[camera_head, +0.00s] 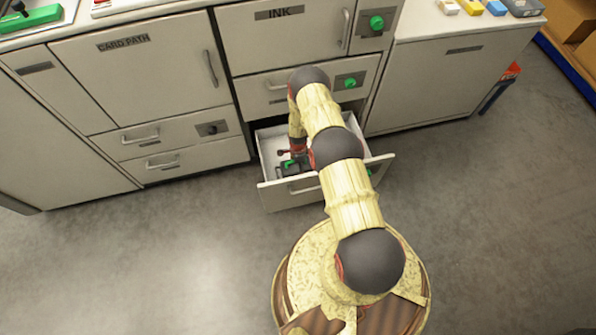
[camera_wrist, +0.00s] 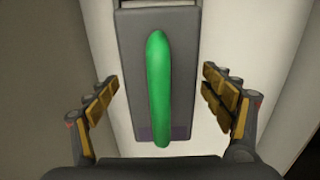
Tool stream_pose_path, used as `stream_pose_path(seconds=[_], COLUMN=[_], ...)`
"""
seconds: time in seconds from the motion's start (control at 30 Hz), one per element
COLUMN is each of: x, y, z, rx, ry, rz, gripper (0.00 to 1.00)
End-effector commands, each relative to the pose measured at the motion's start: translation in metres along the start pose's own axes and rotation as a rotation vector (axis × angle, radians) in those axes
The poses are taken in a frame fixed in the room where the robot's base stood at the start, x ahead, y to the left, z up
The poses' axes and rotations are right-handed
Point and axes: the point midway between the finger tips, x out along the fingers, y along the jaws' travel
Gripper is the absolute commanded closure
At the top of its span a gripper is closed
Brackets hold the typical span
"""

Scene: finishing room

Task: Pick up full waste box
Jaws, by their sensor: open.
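A dark grey waste box (camera_wrist: 183,65) with a long green handle (camera_wrist: 158,90) shows in the wrist view. In the head view a dark box with a green part (camera_head: 288,168) sits inside the open lower drawer (camera_head: 290,195), largely hidden by my arm. My gripper (camera_wrist: 160,92) is open, with one finger on each side of the green handle and gaps between the fingers and the handle. In the head view my gripper reaches down into the drawer, and its fingertips are hard to make out.
Grey cabinets line the back, with an INK door (camera_head: 279,40) and a CARD PATH door (camera_head: 130,75). A counter (camera_head: 465,25) at the right carries small coloured items. A red and blue object (camera_head: 500,88) stands on the floor at the right. The floor (camera_head: 160,260) in front is clear.

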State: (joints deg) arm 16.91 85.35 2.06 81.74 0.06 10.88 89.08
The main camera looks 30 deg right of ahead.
Motion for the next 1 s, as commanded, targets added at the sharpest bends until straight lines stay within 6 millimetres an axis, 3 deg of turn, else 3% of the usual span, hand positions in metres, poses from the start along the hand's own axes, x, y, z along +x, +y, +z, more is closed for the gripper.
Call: stream_pose_path(seconds=[0.17,1.0], x=[-0.0014,-0.0011], y=[-0.0011,-0.0002], z=[0.0,0.0], rx=[0.0,0.0], ry=[0.0,0.0], rz=[-0.002,0.0], gripper=[0.18,0.65])
